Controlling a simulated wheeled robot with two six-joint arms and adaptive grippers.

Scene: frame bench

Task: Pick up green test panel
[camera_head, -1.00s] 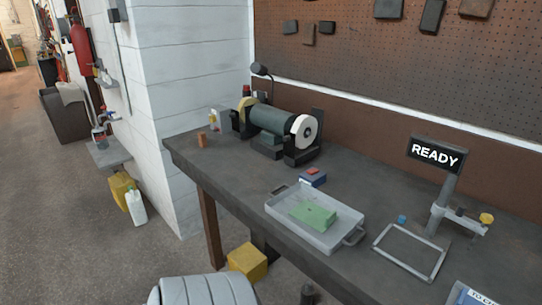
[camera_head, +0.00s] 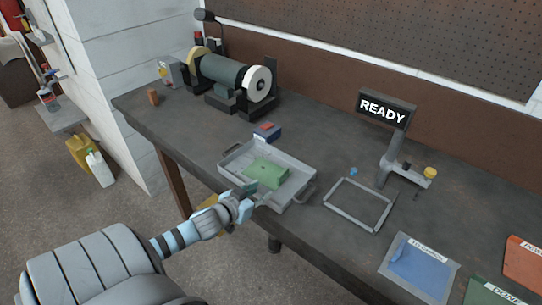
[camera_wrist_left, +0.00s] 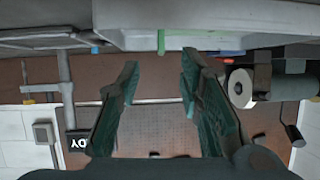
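The green test panel (camera_head: 266,173) lies in a shallow grey tray (camera_head: 297,187) near the front edge of the bench. My left gripper (camera_head: 248,188) is at the front left side of the tray, close to the panel. In the left wrist view the left gripper (camera_wrist_left: 158,78) is open, with its two dark green fingers apart and nothing between them. A narrow green strip, seemingly the panel (camera_wrist_left: 161,42), shows beyond the fingertips, beside the pale tray wall (camera_wrist_left: 200,38). My right gripper is not in view.
A small blue and red box (camera_head: 266,132) stands behind the tray. A bench grinder (camera_head: 225,75) is further back. Right of the tray are a grey frame (camera_head: 349,221), a stand with a READY sign (camera_head: 387,108) and a blue mat (camera_head: 420,268). Bench space between grinder and sign is clear.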

